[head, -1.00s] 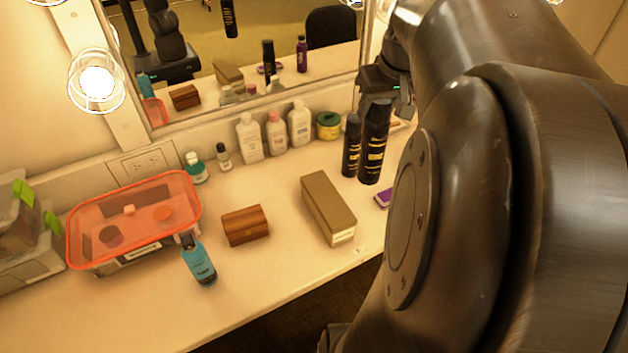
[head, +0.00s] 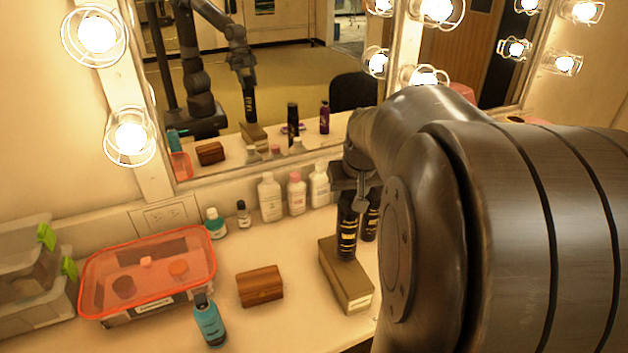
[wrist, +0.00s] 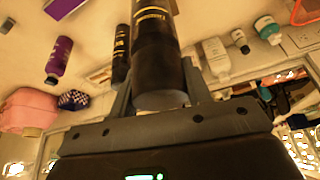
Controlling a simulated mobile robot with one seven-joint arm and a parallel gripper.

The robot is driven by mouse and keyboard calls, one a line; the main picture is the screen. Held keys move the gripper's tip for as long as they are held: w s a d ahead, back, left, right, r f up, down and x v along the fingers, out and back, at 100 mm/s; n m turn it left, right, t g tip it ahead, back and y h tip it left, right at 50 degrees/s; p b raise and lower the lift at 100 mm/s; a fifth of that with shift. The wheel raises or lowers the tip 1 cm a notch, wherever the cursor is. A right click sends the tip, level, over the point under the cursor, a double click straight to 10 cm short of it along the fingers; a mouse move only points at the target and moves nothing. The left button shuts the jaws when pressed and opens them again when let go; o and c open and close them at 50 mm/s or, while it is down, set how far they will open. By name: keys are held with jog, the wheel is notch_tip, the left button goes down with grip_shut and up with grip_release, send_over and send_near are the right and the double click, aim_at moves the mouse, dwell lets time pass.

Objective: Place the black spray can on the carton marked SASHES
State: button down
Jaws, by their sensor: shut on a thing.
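The black spray can (head: 347,232), with yellow lettering, is upright in my gripper (head: 352,188). It also fills the middle of the wrist view (wrist: 156,60), between the two fingers. My gripper is shut on its upper part. The tan oblong carton (head: 345,276) lies on the counter, and the can's lower end appears over its far part. I cannot tell whether the can touches the carton's top. The marking on the carton is not readable. A second, thinner black can (head: 370,222) stands just behind and to the right, also in the wrist view (wrist: 121,52).
A wooden box (head: 260,286), a blue bottle (head: 210,322) and an orange-lidded container (head: 148,266) are to the left. White bottles (head: 270,198) stand along the mirror (head: 290,85). A purple bottle (wrist: 60,57) shows in the wrist view. Counter between wooden box and carton is clear.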

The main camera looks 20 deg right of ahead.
jog(key=shift+f, duration=1.45)
jog(key=shift+f, duration=0.15)
jog(key=c, duration=0.7)
grip_release()
jog(key=shift+c, duration=0.2)
jog(key=d+v, duration=0.1)
jog(key=v, duration=1.1)
jog(key=s+a+f+n, duration=0.1)
jog(key=s+a+f, duration=0.1)
jog(key=s+a, duration=0.4)
jog(key=s+a+f+n+t+y, duration=0.1)
jog(key=s+a+f, duration=0.2)
jog(key=a, duration=0.9)
jog(key=s, duration=0.3)
jog(key=shift+s+a+n, duration=0.15)
jog(key=shift+a+n, duration=0.05)
jog(key=shift+n, duration=0.1)
